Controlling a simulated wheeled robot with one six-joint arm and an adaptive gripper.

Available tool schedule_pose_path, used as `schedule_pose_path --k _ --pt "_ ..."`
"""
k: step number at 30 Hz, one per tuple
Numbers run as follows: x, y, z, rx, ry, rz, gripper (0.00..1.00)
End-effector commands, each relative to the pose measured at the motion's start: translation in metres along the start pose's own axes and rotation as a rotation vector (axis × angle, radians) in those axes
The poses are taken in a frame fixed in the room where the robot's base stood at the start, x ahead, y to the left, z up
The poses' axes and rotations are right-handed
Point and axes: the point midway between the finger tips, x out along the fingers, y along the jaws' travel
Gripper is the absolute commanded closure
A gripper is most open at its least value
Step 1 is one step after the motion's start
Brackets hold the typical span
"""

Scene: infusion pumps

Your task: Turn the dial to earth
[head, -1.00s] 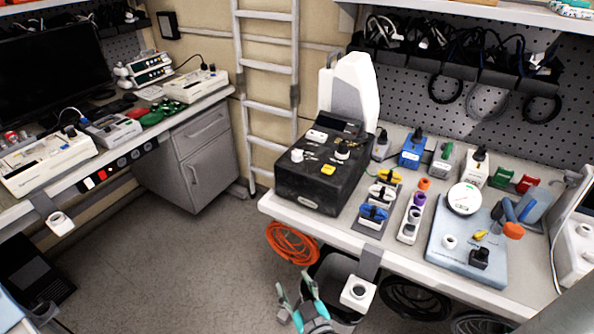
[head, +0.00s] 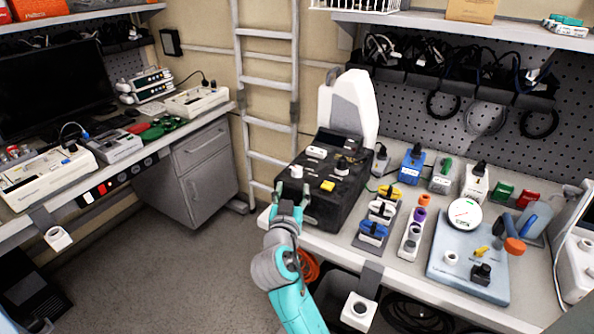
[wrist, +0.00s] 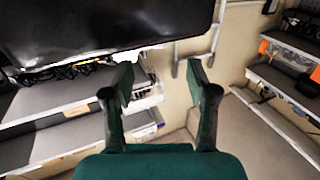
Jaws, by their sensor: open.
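A black box-shaped device (head: 325,208) stands at the left end of the right bench. Its top carries a white knob (head: 297,171), a black knob (head: 341,167) and a yellow part (head: 327,186). Markings are too small to read, so I cannot tell which control has the earth setting. My gripper (head: 292,190) is at the device's front left edge in the head view; I cannot tell whether it touches. In the wrist view my gripper (wrist: 160,80) has its fingers apart with nothing between them. A large dark surface (wrist: 100,25) fills the top there, probably the device.
Blue and yellow clamp-like parts (head: 373,231) stand right of the device. A pale blue board with a round gauge (head: 465,212) lies further right. A white upright panel (head: 347,110) stands behind the device. A ladder (head: 268,92) stands at the wall.

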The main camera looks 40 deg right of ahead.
Motion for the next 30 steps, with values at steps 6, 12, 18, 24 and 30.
schedule_pose_path --k 6,12,18,24,30 --pt "0.039 0.001 -0.001 -0.001 0.002 0.002 0.42" --pt "0.071 0.001 -0.001 0.000 0.002 0.001 0.42" --pt "0.090 0.000 -0.001 -0.001 0.001 -0.001 0.42" --pt "0.095 0.000 0.000 -0.001 0.001 -0.001 0.42" --pt "0.095 0.000 0.000 -0.001 0.001 -0.001 0.47"
